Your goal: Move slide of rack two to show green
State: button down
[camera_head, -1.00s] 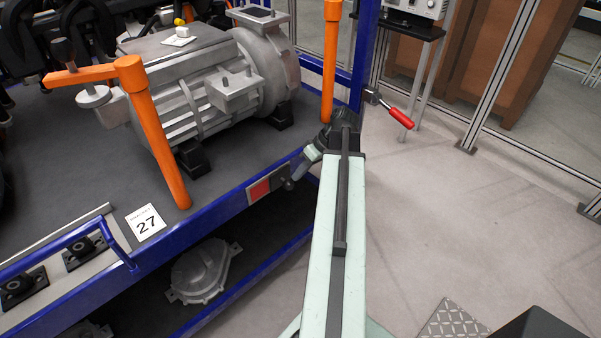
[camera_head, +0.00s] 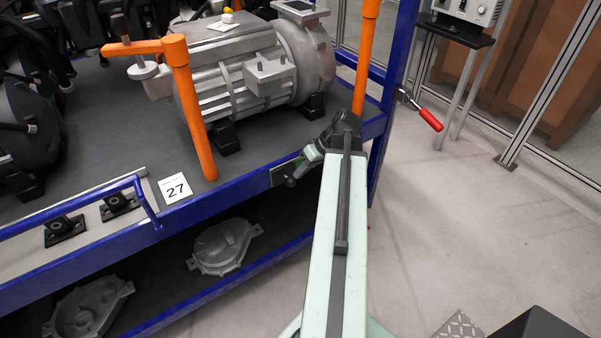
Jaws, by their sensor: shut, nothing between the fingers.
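The slide (camera_head: 281,176) is a grey plate on the blue front rail of the rack (camera_head: 235,190), near its right end. No red shows beside it now. My gripper (camera_head: 296,174) is shut at the slide, against or very near its dark knob (camera_head: 290,182); I cannot tell if they touch. My gripper and wrist hide the part of the rail just right of the plate. A pale green patch there looks like my own arm, so I cannot tell whether a green field shows.
A grey motor (camera_head: 250,75) stands on the rack between orange posts (camera_head: 193,110). A white card reading 27 (camera_head: 175,188) lies left of the slide. Grey castings (camera_head: 222,247) lie on the lower shelf. A red-handled clamp (camera_head: 431,119) juts out at right.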

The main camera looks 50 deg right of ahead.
jog(key=shift+a, duration=0.3)
jog(key=s+d+r+p, duration=0.5)
jog(key=d+r+p, duration=0.2)
jog(key=r+p, duration=0.2)
jog(key=shift+s+d+r+p, duration=0.15)
jog(key=shift+d+r+p, duration=0.1)
jog(key=shift+p, duration=0.05)
